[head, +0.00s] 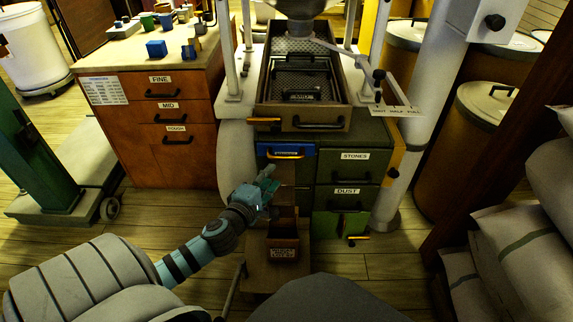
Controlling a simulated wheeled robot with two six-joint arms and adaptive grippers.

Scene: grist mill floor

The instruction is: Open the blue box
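A small blue box (156,48) sits on the top of the wooden drawer cabinet at the upper left; whether it has a lid is too small to tell. A blue drawer front (285,151) with an orange handle is in the dark green cabinet at the centre. My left gripper (268,180) is in front of that cabinet, below the blue drawer front and left of centre. It appears apart from the blue front. Its fingers are small and dark, so I cannot tell their opening. My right gripper is not in view.
The wooden cabinet (143,160) has drawers labelled FINE, MID and DOUGH. A sieve tray (302,120) sits above the green cabinet (341,185). A small wooden bin (283,243) stands below my gripper. Sacks (520,235) are stacked at the right. Floor boards left of the gripper are clear.

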